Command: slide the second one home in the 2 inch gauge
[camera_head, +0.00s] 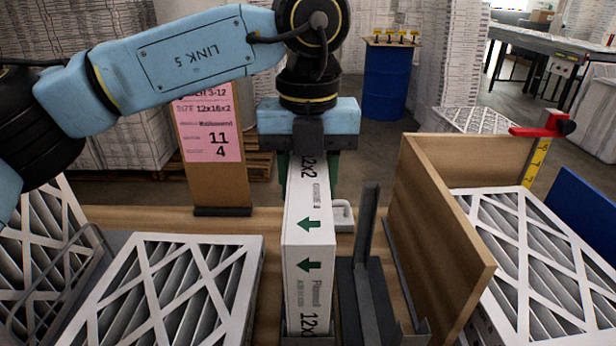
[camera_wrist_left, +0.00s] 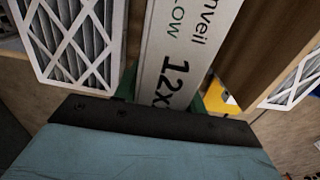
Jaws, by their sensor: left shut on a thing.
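My left gripper (camera_head: 309,170) is shut on a white filter (camera_head: 308,240) with green arrows and 12x2 lettering. It grips the filter's far end with green finger pads. The filter's narrow printed face shows, and its near end is at a dark metal piece at the bottom edge of the head view. Whether it sits inside that piece I cannot tell. The held filter also shows in the left wrist view (camera_wrist_left: 172,55). A dark gauge-like fixture (camera_head: 362,285) with an upright post stands just right of the filter. My right gripper is out of view.
White-framed pleated filters lie flat at left (camera_head: 165,290) and right (camera_head: 545,265). A wooden panel (camera_head: 440,230) stands right of the fixture. A pink-labelled sign (camera_head: 208,135) stands at the table's far edge.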

